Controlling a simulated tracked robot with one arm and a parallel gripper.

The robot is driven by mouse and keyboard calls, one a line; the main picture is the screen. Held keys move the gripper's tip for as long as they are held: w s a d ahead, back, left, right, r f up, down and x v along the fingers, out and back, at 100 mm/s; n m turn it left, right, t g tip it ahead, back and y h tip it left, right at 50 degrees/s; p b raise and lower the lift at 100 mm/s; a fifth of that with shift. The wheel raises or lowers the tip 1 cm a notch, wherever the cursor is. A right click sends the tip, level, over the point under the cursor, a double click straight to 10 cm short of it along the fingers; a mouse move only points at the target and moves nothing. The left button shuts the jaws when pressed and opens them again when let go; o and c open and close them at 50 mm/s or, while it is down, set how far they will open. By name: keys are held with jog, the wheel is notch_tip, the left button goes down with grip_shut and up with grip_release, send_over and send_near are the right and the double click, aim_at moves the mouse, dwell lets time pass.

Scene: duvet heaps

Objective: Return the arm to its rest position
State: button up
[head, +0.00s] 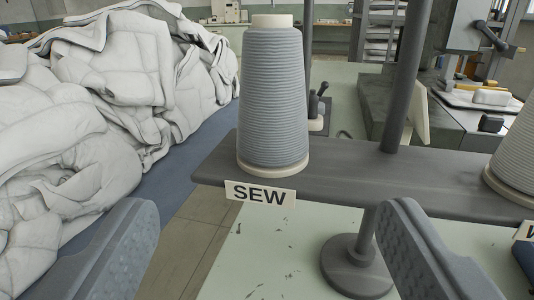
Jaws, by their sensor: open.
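My gripper (268,250) shows at the bottom of the head view as two grey fingers with textured pads, wide apart. Nothing is between the fingers. Ahead of it, a grey thread cone (272,100) stands upright on a dark grey shelf (355,185), apart from the fingers. A white label reading SEW (260,193) is on the shelf's front edge below the cone. The rest of my arm is not visible.
White duvets (120,100) are heaped at the left on a blue surface (195,150). A second cone (518,150) is cut off at the right edge. A pale green tabletop (265,255) lies below.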

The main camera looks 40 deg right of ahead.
jog(key=w+a+r+t+y, duration=0.15)
jog(key=w+r+y, duration=0.35)
jog(key=r, duration=0.6)
jog(key=w+a+r+t+y, duration=0.1)
jog(key=w+a+r+y, duration=0.3)
jog(key=r, duration=0.8)
notch_tip(320, 180, up, 11)
jog(key=d+n+y, duration=0.1)
jog(key=n+y, duration=0.2)
jog(key=y, duration=0.1)
jog(key=s+d+r+n+y, duration=0.2)
jog(key=s+d+r+n, duration=0.25)
jog(key=s+r, duration=0.75)
jog(key=s+d+r+g+h, duration=0.1)
jog(key=s+d+r+h, duration=0.2)
jog(key=s+d+r, duration=0.4)
jog(key=s+d, duration=0.2)
jog(key=s, duration=0.2)
jog(key=shift+s+d+r+h, duration=0.2)
jog(key=shift+d+r+h, duration=0.1)
jog(key=shift+n, duration=0.25)
